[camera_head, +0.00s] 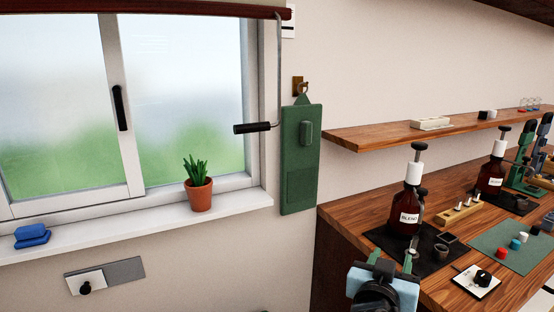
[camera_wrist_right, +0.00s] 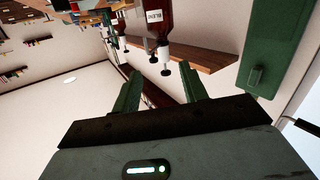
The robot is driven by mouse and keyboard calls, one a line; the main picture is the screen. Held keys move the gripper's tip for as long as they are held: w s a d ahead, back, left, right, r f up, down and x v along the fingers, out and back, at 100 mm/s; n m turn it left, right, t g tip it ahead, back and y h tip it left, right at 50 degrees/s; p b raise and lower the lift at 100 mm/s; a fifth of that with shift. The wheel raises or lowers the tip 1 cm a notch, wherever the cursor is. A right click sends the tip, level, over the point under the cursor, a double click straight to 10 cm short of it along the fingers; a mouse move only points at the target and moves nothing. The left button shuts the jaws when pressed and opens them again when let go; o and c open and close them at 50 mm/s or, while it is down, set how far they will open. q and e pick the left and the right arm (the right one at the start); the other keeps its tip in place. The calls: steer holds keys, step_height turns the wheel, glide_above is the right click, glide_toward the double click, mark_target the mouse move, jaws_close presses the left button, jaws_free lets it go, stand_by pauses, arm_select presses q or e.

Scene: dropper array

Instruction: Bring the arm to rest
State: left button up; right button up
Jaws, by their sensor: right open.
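My right gripper (camera_head: 391,257) is at the bottom of the head view, in front of the left end of the wooden counter. Its two green fingers are apart with nothing seen between them. In the right wrist view the gripper (camera_wrist_right: 160,84) also shows its fingers spread and empty. A brown bottle (camera_head: 405,208) with a white collar and a "BLEND" label stands on a black mat (camera_head: 382,236), just behind the gripper in the head view. My left gripper is not in view.
The counter (camera_head: 345,216) holds a second brown bottle (camera_head: 491,177), a wooden rack (camera_head: 458,214), a green mat (camera_head: 498,243) with small coloured pieces, and a knob on a white plate (camera_head: 480,277). A green board (camera_head: 299,160) hangs on the wall. A potted plant (camera_head: 200,197) stands on the sill.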

steer(key=s+a+f+n+g+y+p, duration=0.15)
steer(key=s+f, duration=0.25)
steer(key=f, duration=0.4)
steer(key=s+f+n+y, duration=0.3)
steer(key=s+f, duration=0.2)
steer(key=f, duration=0.3)
steer(key=s+f+n+g+y+p, duration=0.1)
steer(key=s+f+n+y, duration=0.2)
steer(key=f, duration=0.5)
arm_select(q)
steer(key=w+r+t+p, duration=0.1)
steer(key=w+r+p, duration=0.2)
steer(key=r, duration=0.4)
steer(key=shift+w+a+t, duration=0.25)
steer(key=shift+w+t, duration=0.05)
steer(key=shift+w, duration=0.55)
arm_select(e)
steer(key=s+f+g+y, duration=0.1)
steer(key=s+f, duration=0.4)
steer(key=s, duration=0.8)
steer(key=s+f+g+y, duration=0.2)
steer(key=s+f, duration=0.2)
steer(key=s, duration=0.9)
steer(key=shift+s+d+f, duration=0.15)
steer(key=shift+f, duration=0.25)
steer(key=shift+y, duration=0.25)
